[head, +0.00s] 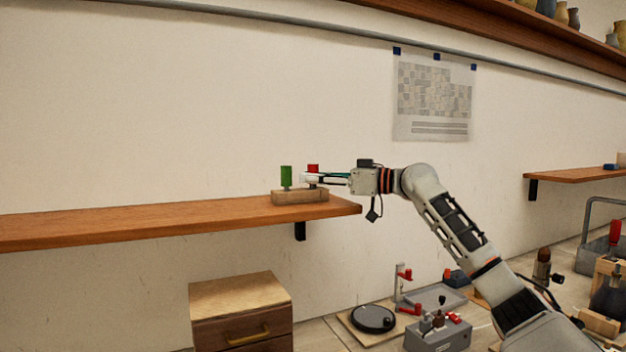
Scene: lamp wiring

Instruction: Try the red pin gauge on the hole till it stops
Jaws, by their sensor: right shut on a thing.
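The red pin gauge (313,168) shows as a small red top just above the fingers of my right gripper (316,179). My right gripper is shut on it, over the right end of a wooden block (299,198). The fingers hide the gauge's lower part, so I cannot tell whether it still sits in the block. A green gauge (286,177) stands upright in the block's left part. I cannot make out the hole in this view. My left gripper is not in view.
The block stands near the right end of a wooden wall shelf (150,222); the shelf's left stretch is bare. Below are a drawer cabinet (240,310) and a bench with a black round disc (373,318), a grey box (437,335) and a red-topped stand (402,280).

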